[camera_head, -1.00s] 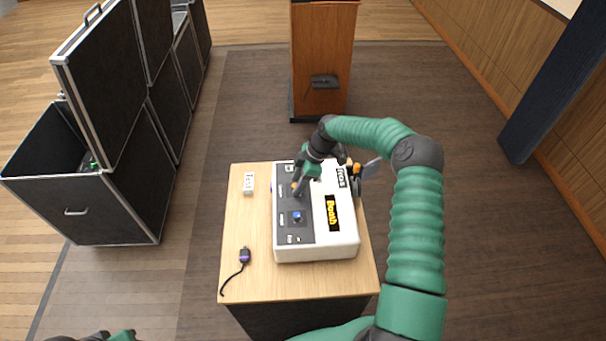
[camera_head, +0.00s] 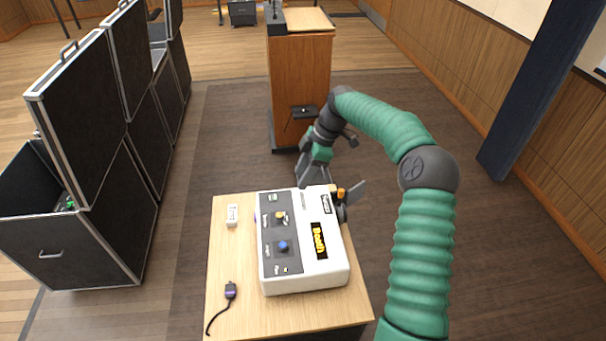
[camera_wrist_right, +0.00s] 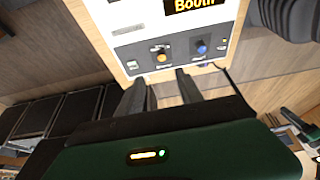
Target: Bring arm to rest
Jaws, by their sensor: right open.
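My right arm, green with dark joints, reaches over the right side of the table in the head view. My right gripper (camera_head: 314,174) is at the far edge of the white control box (camera_head: 318,276), apart from its knobs. In the wrist view the two dark fingers (camera_wrist_right: 160,92) are spread with nothing between them. The box's panel, with a yellow knob (camera_head: 279,215) and a blue knob (camera_head: 283,246), shows beyond the fingertips. My left gripper is outside the head view.
The box stands on a wooden table (camera_head: 228,265) with a small white block (camera_head: 232,215) and a purple-and-black cabled item (camera_head: 230,290). A wooden lectern (camera_head: 299,85) stands behind. Black cases (camera_head: 75,230) line the left. The floor at right is clear.

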